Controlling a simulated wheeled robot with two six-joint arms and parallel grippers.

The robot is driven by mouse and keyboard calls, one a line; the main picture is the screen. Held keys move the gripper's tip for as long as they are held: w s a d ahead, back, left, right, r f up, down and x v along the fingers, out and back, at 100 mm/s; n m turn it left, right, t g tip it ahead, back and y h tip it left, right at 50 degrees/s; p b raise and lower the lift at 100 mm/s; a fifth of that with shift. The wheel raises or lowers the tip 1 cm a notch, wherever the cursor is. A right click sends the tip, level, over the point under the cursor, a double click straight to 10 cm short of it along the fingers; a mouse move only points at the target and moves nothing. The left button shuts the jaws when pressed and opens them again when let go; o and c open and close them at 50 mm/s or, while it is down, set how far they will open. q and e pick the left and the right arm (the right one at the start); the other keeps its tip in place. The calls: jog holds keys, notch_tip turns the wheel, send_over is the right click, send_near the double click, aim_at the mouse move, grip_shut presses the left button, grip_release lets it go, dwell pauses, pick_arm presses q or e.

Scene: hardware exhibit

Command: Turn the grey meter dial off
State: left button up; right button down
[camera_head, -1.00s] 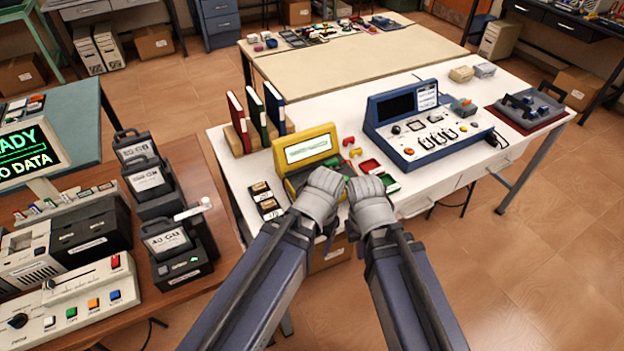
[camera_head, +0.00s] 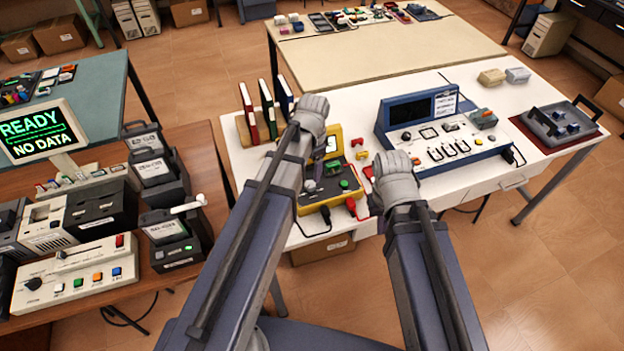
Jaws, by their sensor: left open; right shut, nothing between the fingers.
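The yellow meter (camera_head: 346,157) stands on the white table, partly hidden behind my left gripper and forearm. My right gripper (camera_head: 390,162) is shut and empty, just right of the meter, above the red pieces. I see no contact between either gripper and the dial.
A blue console (camera_head: 447,127) stands right of my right gripper. Upright books (camera_head: 266,108) stand behind and left of the meter. A red plug (camera_head: 351,207) and dark cable lie at the meter's front.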

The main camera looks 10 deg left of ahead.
aim_at(310, 184)
pick_arm(q)
notch_tip(310, 184, down, 8)
jog(key=b, duration=0.7)
jog(key=shift+w+a+r, duration=0.15)
jog(key=shift+r, duration=0.05)
grip_shut()
